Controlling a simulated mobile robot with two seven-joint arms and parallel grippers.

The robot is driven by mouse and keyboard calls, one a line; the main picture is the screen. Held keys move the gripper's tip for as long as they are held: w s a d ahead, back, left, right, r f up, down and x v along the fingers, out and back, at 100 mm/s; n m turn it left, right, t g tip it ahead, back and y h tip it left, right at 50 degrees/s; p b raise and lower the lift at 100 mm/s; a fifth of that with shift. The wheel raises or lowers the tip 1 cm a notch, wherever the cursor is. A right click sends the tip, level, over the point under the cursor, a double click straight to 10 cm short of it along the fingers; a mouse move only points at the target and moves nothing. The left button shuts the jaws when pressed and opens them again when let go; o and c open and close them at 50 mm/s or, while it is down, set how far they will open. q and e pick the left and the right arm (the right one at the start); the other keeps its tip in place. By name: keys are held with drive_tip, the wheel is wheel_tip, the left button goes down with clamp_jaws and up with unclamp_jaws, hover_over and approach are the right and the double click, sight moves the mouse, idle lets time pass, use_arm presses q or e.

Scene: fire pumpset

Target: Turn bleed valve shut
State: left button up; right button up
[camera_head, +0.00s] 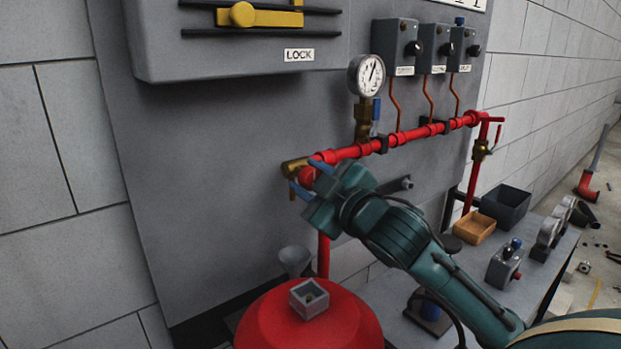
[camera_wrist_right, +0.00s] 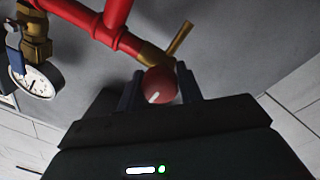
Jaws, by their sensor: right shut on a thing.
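The bleed valve is a brass fitting (camera_head: 293,167) at the left end of the red pipe. In the right wrist view its brass body (camera_wrist_right: 152,55) and a round red knob (camera_wrist_right: 160,85) with a white mark show. My right gripper (camera_head: 304,188) reaches it from the lower right. In the right wrist view its two fingers (camera_wrist_right: 160,90) stand on either side of the red knob, shut on it. The white mark on the knob slants. In the head view the gripper hides most of the knob. My left gripper is not in view.
A pressure gauge (camera_head: 367,75) with a blue-handled valve stands above the red pipe (camera_head: 400,138). A red tank (camera_head: 310,320) with a small grey box (camera_head: 309,298) and a funnel (camera_head: 296,261) are below. A bench with bins (camera_head: 506,206) lies right.

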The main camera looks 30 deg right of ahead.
drive_tip(key=shift+r, duration=0.1)
drive_tip(key=o, duration=1)
